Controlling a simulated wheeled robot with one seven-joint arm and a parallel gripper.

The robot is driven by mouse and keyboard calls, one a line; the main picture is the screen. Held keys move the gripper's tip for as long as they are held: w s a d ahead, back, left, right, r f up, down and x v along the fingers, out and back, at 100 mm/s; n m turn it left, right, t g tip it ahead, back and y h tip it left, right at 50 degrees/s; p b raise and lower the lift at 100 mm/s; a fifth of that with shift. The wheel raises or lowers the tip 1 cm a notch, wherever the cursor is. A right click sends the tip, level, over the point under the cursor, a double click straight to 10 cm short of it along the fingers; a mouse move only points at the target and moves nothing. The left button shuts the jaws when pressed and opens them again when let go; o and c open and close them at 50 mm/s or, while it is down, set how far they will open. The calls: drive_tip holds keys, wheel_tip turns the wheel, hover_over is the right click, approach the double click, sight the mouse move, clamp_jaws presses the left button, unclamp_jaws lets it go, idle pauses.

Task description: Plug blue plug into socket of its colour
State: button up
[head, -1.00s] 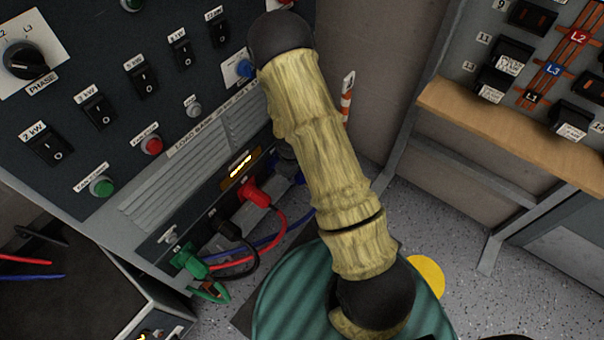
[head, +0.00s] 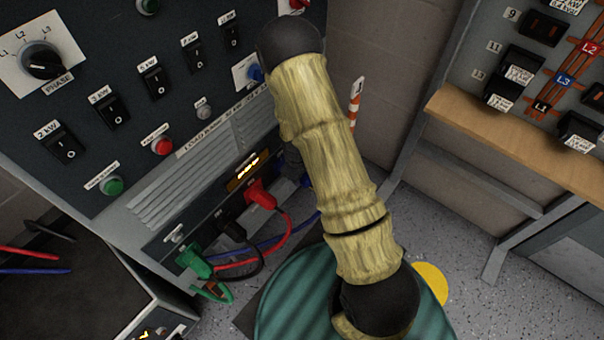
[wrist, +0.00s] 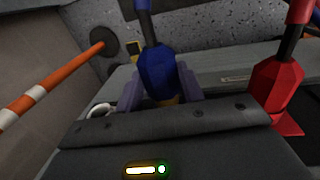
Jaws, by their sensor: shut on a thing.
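The blue plug (wrist: 157,72) is in the middle of the wrist view, with its dark cable leading up. My gripper (wrist: 160,90) is shut on it, with a pale purple finger on each side. In the head view my arm hides most of the gripper, and only a bit of blue (head: 305,183) shows beside the arm, low on the load bank's front. The blue socket's opening is hidden, so I cannot tell whether the plug is in it.
The red plug (head: 261,195), black plug (head: 232,231) and green plug (head: 193,262) sit along the load bank's lower strip, with cables hanging down. The red plug is also close on the right in the wrist view (wrist: 275,85). An orange-and-white pole (head: 355,100) stands behind my arm. A wooden ledge (head: 510,145) is at right.

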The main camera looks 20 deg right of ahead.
drive_tip(key=shift+w, duration=0.15)
idle(0.3)
drive_tip(key=shift+w+a, duration=0.15)
drive_tip(key=shift+a, duration=0.15)
drive_tip(key=shift+w+a+p, duration=0.35)
drive_tip(key=shift+w+a, duration=0.4)
drive_tip(key=shift+w, duration=0.3)
idle(0.4)
drive_tip(key=o, duration=1.4)
drive_tip(key=shift+r, duration=0.15)
